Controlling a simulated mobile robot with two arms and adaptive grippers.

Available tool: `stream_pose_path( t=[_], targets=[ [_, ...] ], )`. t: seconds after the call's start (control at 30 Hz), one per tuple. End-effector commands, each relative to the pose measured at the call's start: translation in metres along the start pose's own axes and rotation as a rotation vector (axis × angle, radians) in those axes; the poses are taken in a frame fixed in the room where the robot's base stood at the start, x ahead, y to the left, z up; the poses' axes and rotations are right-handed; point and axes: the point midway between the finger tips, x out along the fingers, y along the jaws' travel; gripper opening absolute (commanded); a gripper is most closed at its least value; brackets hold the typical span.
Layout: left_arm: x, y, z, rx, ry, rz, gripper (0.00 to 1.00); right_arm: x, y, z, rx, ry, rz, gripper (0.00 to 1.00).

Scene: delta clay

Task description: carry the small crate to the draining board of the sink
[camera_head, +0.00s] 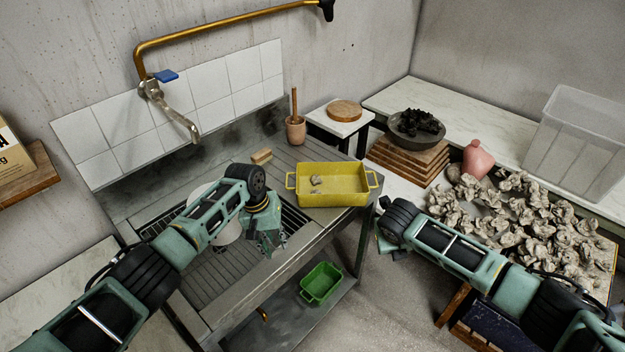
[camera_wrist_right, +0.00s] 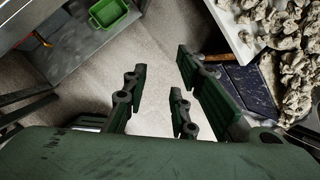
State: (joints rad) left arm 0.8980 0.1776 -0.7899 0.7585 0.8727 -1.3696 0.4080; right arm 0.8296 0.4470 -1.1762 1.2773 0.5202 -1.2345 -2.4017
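A small green crate (camera_head: 321,284) lies on the lower shelf under the sink, and it also shows in the right wrist view (camera_wrist_right: 108,13). A larger yellow crate (camera_head: 334,190) with side handles stands on the ribbed draining board (camera_head: 316,152) and holds a few small pale lumps. My left gripper (camera_head: 268,243) hangs over the front part of the sink, left of the yellow crate; its finger opening is not clear. My right gripper (camera_wrist_right: 160,95) is open and empty, above the floor; in the head view it is partly hidden by its own arm.
A white container (camera_head: 228,236) is partly hidden behind my left arm. Many crumpled clay pieces (camera_head: 540,215) cover the right side. Bare floor (camera_head: 390,310) lies between sink and clay.

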Motion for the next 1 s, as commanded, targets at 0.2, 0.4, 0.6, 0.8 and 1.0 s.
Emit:
stream_pose_path(
  t=[0.2,0.4,0.6,0.8,1.0],
  targets=[
    [0.000,0.000,0.000,0.000,0.000,0.000,0.25,-0.026,-0.001,0.004,0.001,-0.005,0.000,0.25],
    [0.000,0.000,0.000,0.000,0.000,0.000,0.25,-0.069,-0.001,0.007,0.000,-0.007,0.001,0.25],
    [0.000,0.000,0.000,0.000,0.000,0.000,0.25,-0.102,-0.001,0.008,0.000,-0.005,0.001,0.25],
    [0.000,0.000,0.000,0.000,0.000,0.000,0.25,-0.116,-0.001,0.009,0.001,-0.003,-0.001,0.25],
    [0.000,0.000,0.000,0.000,0.000,0.000,0.25,-0.116,-0.001,0.009,0.001,-0.002,-0.001,0.25]
  ],
)
